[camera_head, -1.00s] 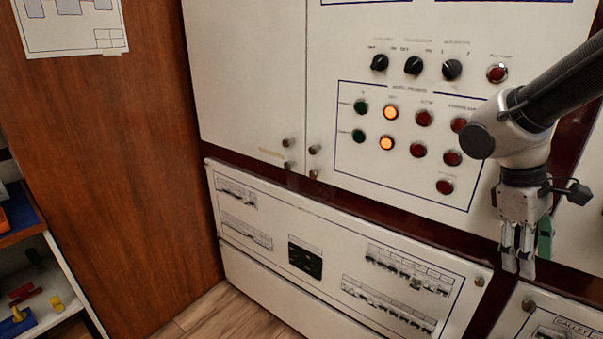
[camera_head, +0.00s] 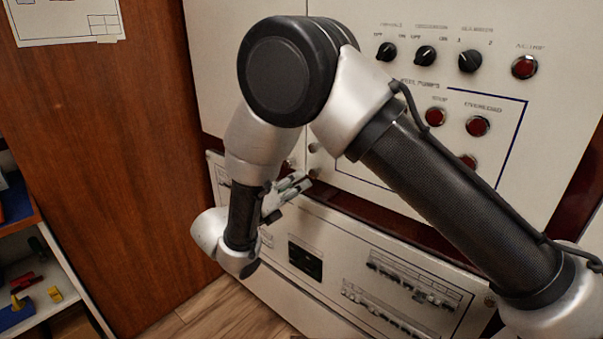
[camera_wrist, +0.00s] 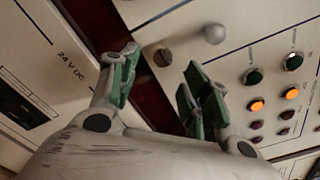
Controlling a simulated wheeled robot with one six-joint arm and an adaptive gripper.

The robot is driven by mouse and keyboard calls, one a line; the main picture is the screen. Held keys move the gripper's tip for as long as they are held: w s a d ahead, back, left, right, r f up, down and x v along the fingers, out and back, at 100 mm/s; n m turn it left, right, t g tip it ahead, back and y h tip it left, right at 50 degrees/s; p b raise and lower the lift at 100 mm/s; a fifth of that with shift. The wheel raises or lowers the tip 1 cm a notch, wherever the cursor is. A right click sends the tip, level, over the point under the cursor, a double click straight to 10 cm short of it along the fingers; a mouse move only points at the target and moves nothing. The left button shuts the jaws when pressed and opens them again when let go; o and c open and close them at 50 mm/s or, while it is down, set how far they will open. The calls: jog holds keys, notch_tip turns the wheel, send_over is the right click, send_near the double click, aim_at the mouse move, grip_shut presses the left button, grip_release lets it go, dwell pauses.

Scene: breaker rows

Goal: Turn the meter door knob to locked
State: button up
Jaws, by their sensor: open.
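My gripper (camera_head: 294,189) is at the lower edge of the upper cabinet panels, its fingers pointing right towards a pair of small knobs. The upper knob (camera_head: 314,147) and the lower knob (camera_head: 313,172) sit at the panel's lower left corner. In the wrist view my gripper (camera_wrist: 160,78) is open and empty, green pads apart. Beyond its tips show a round grey knob (camera_wrist: 214,34) and a slotted round knob (camera_wrist: 163,57) near the panel edge. Neither is between the pads. No label shows which is the meter door knob, and its lock position cannot be read.
The pump panel has rotary switches (camera_head: 470,61) and red lamps (camera_head: 478,126); my arm covers part of it. A breaker panel (camera_head: 350,248) lies below. A wooden side wall (camera_head: 110,170) and a shelf (camera_head: 50,292) stand left.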

aim_at(312, 175)
jog(key=shift+n, duration=0.4)
jog(key=x, duration=0.7)
jog(key=shift+w+d+r, duration=0.2)
jog(key=shift+w+d, duration=0.1)
jog(key=shift+c, duration=0.5)
grip_shut()
